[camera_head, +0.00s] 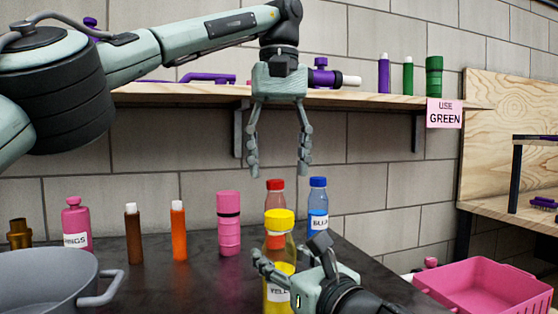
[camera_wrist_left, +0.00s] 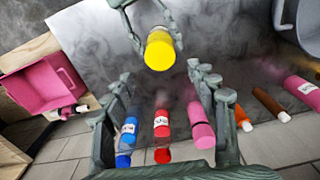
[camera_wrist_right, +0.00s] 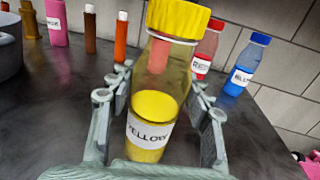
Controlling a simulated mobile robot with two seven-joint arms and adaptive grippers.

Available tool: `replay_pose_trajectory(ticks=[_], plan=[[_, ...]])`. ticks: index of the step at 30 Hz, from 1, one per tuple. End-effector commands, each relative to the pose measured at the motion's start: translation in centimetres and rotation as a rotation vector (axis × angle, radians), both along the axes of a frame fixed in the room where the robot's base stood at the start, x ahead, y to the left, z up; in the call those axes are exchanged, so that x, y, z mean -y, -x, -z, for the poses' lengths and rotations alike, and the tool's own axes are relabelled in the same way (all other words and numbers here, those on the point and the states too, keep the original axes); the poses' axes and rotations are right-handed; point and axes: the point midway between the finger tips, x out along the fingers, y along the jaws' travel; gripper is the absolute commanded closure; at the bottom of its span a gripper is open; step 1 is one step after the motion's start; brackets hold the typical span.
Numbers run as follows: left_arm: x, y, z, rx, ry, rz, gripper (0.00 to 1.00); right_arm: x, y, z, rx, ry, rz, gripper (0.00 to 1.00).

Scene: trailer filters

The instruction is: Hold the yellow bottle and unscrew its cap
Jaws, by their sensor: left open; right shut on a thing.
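The yellow bottle (camera_head: 279,291) stands upright at the front of the dark table, with its yellow cap (camera_head: 279,221) on top. It is clear, partly filled with yellow, and labelled YELLOW in the right wrist view (camera_wrist_right: 150,130). My right gripper (camera_head: 290,262) is shut around the bottle's body, below the cap; it also shows in the right wrist view (camera_wrist_right: 160,110). My left gripper (camera_head: 279,165) is open and empty, pointing down above the cap with a clear gap. The left wrist view shows the cap (camera_wrist_left: 160,52) beyond the open fingers.
Behind stand a red-capped bottle (camera_head: 275,186), a blue-capped bottle (camera_head: 318,205), a pink cylinder (camera_head: 228,225) and orange (camera_head: 178,232) and brown (camera_head: 133,235) tubes. A grey pot (camera_head: 45,285) is at left, a pink crate (camera_head: 485,288) at right. A wall shelf (camera_head: 370,100) runs behind my left gripper.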

Motion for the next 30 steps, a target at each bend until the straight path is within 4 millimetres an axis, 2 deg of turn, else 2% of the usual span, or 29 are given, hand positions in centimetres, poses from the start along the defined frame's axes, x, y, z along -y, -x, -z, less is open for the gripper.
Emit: replay_pose_trajectory(ticks=[3,9,17,24,30], plan=[[0.0,0.0,0.0,0.000,0.000,0.170,0.42,0.0,0.0,0.1,-0.001,0.000,0.000,1.00],[0.0,0.0,0.3,-0.003,0.000,0.298,0.42,0.0,0.0,0.1,-0.001,0.000,0.000,1.00],[0.0,0.0,3.0,-0.004,0.004,0.309,0.42,0.0,0.0,0.1,-0.001,0.000,0.000,1.00],[-0.1,0.0,6.6,-0.002,-0.001,0.304,0.42,0.0,0.0,0.0,-0.001,0.000,0.000,1.00],[0.0,0.0,7.9,-0.001,-0.001,0.304,0.42,0.0,0.0,0.0,-0.001,0.000,0.000,1.00]])
